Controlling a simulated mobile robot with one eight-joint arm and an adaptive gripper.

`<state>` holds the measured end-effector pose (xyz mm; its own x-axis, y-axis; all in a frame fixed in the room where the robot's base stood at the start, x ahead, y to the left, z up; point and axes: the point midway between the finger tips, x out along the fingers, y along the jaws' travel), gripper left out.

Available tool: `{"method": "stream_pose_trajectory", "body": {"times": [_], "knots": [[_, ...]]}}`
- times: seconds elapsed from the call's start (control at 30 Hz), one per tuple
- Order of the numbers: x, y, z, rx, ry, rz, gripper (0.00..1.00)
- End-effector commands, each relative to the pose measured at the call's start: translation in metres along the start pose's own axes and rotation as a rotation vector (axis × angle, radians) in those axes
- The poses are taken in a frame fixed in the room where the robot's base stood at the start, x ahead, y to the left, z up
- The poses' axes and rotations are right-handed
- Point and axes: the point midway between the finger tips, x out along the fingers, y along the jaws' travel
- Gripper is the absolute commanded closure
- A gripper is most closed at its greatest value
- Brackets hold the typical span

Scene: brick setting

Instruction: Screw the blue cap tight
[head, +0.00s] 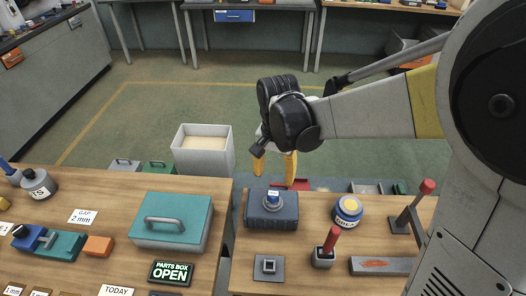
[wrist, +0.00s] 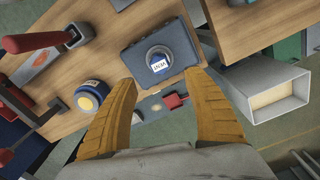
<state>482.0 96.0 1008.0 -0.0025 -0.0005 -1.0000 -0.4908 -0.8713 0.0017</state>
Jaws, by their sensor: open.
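The blue cap (head: 273,195) with a white label sits upright on a round grey collar on top of a dark blue-grey block (head: 271,214). The block stands on the right-hand bench. In the wrist view the cap (wrist: 159,61) shows between and just beyond my yellow fingertips, and its label lettering is too small to read surely. My gripper (head: 272,172) is open and empty above and behind the block, with one finger on each side of the cap's line. In the wrist view my gripper (wrist: 160,77) shows a clear gap between its fingers. I see no contact with the cap.
A red-handled tool (head: 328,246) and a red-knobbed lever (head: 412,206) stand nearby. A teal-lidded box (head: 172,220) is on the left bench, across a narrow gap. A white bin (head: 203,150) stands behind.

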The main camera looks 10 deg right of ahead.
Motion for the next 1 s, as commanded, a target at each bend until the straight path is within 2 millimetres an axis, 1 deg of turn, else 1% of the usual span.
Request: {"method": "stream_pose_trajectory", "body": {"times": [0.3, 0.5, 0.7, 0.97, 1.0], "knots": [[0.060, 0.000, -0.001, -0.002, 0.001, -0.001, 0.40], [0.089, 0.000, -0.001, -0.002, 0.002, -0.002, 0.40], [0.100, 0.000, -0.001, -0.002, 0.002, -0.002, 0.40], [0.100, 0.000, 0.000, -0.003, 0.002, -0.002, 0.40], [0.100, 0.000, 0.000, -0.003, 0.002, -0.002, 0.51]]}}
